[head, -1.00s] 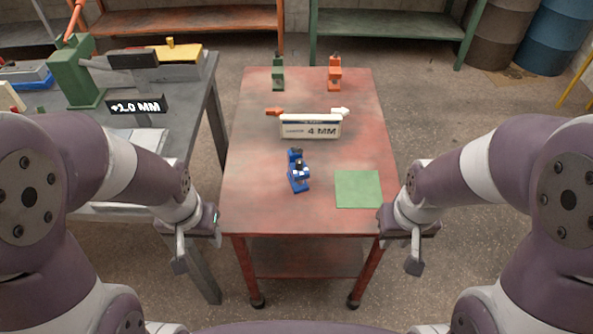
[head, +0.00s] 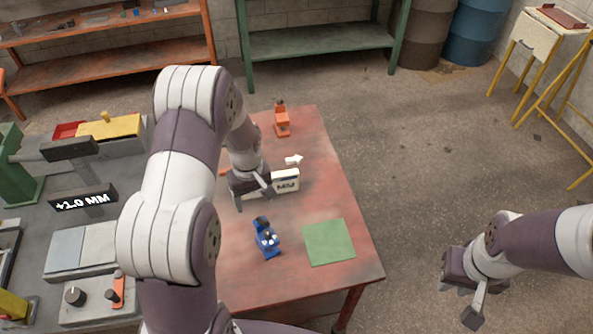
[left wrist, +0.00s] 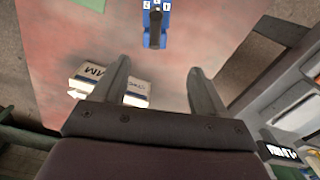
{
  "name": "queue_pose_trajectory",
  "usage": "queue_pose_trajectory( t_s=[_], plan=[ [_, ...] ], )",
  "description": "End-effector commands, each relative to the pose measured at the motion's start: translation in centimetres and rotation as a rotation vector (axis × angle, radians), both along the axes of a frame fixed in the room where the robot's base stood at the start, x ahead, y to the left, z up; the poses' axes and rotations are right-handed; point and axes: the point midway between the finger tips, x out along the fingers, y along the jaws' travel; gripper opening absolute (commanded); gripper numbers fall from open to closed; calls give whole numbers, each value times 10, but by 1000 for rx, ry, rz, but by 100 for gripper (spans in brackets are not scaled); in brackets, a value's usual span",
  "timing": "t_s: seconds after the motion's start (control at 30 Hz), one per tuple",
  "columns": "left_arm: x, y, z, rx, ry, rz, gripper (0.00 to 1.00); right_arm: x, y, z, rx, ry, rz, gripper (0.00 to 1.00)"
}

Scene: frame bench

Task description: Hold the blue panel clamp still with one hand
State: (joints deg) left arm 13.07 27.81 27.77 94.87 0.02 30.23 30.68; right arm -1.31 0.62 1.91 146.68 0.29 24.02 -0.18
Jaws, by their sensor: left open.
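The blue panel clamp (head: 266,238) stands on the red table (head: 337,200), left of a green square (head: 328,242). It also shows at the top of the left wrist view (left wrist: 155,22), ahead of my fingers and apart from them. My left gripper (head: 255,192) is open and empty, above the table behind the clamp, beside the white 4 MM block (head: 287,182). In the left wrist view the open fingers (left wrist: 160,88) have bare table between them. My right gripper (head: 478,300) hangs off the table's right side, over the floor; its finger gap is unclear.
An orange clamp (head: 281,120) stands at the table's far end. A white arrow (head: 293,160) lies behind the block. On the left, a grey bench bears a +2.0 MM display (head: 83,198).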

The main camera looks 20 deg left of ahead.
Motion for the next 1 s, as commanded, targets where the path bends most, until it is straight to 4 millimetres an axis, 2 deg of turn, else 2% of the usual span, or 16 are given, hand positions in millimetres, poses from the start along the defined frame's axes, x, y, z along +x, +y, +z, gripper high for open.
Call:
queue_pose_trajectory(
  t_s=[0.07,0.13,0.27,0.5,0.7,0.83,1.0],
  plan=[
    [9,2,4,5,-17,61,72,0,0,-1,0,0,0,28],
    [7,2,2,4,-9,109,72,0,0,0,0,0,0,28],
    [6,1,-13,3,-7,123,72,0,0,6,0,0,0,28],
    [5,1,-70,3,-5,120,72,0,0,24,0,0,0,28],
    [6,1,-108,4,-7,119,72,0,0,32,0,0,0,28],
    [6,1,-120,4,-10,119,72,0,0,34,0,0,0,28],
    [7,1,-123,5,-11,119,72,0,0,33,0,0,0,28]
  ],
)
